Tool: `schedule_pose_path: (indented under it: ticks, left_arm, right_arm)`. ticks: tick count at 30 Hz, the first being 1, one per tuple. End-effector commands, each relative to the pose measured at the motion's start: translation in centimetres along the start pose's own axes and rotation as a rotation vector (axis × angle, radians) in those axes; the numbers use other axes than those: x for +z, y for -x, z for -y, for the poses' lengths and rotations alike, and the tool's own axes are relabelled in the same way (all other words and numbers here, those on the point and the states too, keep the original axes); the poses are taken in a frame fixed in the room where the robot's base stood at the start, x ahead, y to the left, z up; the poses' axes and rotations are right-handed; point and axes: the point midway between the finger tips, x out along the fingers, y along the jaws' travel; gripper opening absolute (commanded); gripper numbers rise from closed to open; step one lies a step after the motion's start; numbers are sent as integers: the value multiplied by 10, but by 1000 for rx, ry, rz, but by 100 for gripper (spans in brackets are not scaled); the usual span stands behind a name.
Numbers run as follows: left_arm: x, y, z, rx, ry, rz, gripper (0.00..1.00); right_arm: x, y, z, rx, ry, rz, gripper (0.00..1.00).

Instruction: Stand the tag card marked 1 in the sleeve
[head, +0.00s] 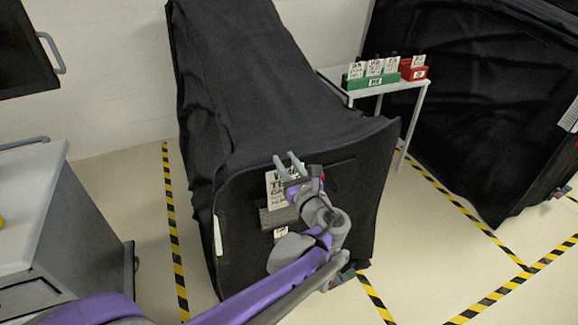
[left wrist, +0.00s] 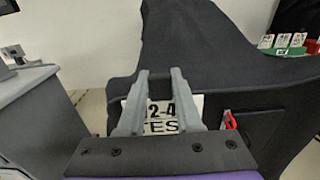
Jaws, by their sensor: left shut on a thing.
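The white tag card (head: 273,190) with black lettering stands upright in front of the covered cart's end. My left gripper (head: 286,158) is shut on it, and its fingers partly hide the card. In the left wrist view the card (left wrist: 163,128) shows between and behind the fingers of my left gripper (left wrist: 162,76). A dark grey sleeve (head: 268,219) is on the cart's end, just below the card, with a small white label (head: 281,233) under it. I cannot tell whether the card's lower edge is inside the sleeve. My right gripper is not in view.
The black covered cart (head: 250,90) fills the middle. A side table (head: 400,88) behind it carries a green holder (head: 372,80) and a red holder (head: 415,73) with cards. Another covered cart (head: 470,90) stands right. A grey cabinet (head: 75,225) stands left.

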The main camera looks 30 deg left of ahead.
Motion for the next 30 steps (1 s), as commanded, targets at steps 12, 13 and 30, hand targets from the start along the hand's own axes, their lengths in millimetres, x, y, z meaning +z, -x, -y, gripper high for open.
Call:
schedule_pose_path:
  ticks: [12,13,30]
  left_arm:
    - [-6,-30,0,1,0,0,0]
    - [-7,-32,0,1,1,0,0]
    - [-24,-62,0,-1,-1,-1,0]
  right_arm:
    - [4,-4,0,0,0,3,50]
    - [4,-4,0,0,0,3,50]
    - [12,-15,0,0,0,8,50]
